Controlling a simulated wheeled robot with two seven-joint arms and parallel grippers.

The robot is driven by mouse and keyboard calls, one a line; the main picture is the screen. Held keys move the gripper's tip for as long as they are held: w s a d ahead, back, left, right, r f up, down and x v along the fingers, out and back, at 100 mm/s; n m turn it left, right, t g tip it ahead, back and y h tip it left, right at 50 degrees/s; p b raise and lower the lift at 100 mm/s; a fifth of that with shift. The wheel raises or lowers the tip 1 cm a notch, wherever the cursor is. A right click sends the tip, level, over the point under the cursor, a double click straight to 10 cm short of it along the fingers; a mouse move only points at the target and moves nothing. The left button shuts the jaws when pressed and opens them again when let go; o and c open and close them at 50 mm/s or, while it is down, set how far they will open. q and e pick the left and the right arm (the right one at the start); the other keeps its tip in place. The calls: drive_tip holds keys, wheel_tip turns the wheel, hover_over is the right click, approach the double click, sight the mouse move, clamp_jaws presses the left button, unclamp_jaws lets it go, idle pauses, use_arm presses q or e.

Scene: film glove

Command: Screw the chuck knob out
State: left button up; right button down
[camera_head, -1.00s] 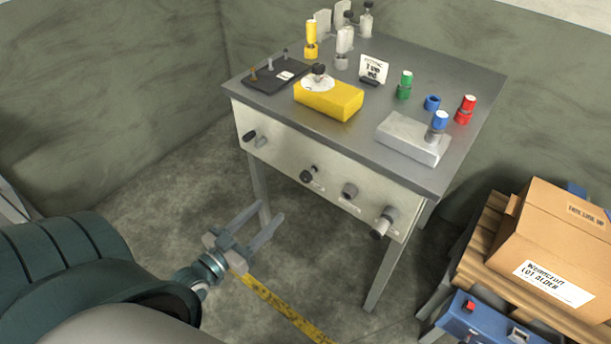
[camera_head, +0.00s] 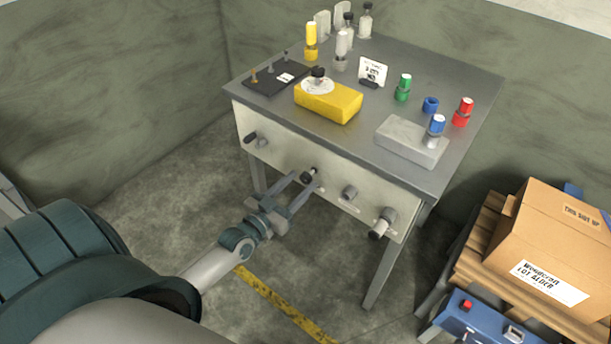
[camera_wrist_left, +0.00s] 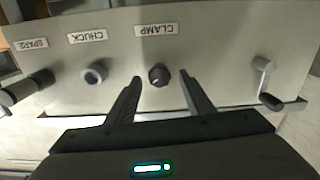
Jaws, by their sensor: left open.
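The chuck knob (camera_head: 349,192) is a short grey cylinder on the bench's pale front panel. It also shows in the left wrist view (camera_wrist_left: 95,75), beside an upside-down CHUCK label. My left gripper (camera_head: 305,180) is open at a different knob, the black clamp knob (camera_wrist_left: 159,75), labelled CLAMP. In the left wrist view the clamp knob lies between the two fingertips, with a gap on each side. I cannot tell whether the fingertips reach around it or stop in front. The chuck knob is outside the fingers, to the left in that view. My right gripper is not in view.
The larger spare knob (camera_head: 382,222) sticks out right of the chuck knob, and a crank handle (camera_wrist_left: 266,82) is at the panel's other end. The bench top (camera_head: 440,95) holds a yellow block and several bottles. A cardboard box (camera_head: 550,245) stands on a pallet at right.

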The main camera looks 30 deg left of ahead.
sight(304, 179)
use_arm(q)
drive_tip(key=w, duration=0.2)
drive_tip(key=shift+w+d, duration=0.15)
drive_tip(key=shift+w, duration=0.5)
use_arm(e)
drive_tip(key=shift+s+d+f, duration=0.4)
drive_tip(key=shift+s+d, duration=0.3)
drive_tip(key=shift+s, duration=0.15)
use_arm(q)
drive_tip(key=c, duration=0.9)
drive_tip(key=shift+c, duration=0.8)
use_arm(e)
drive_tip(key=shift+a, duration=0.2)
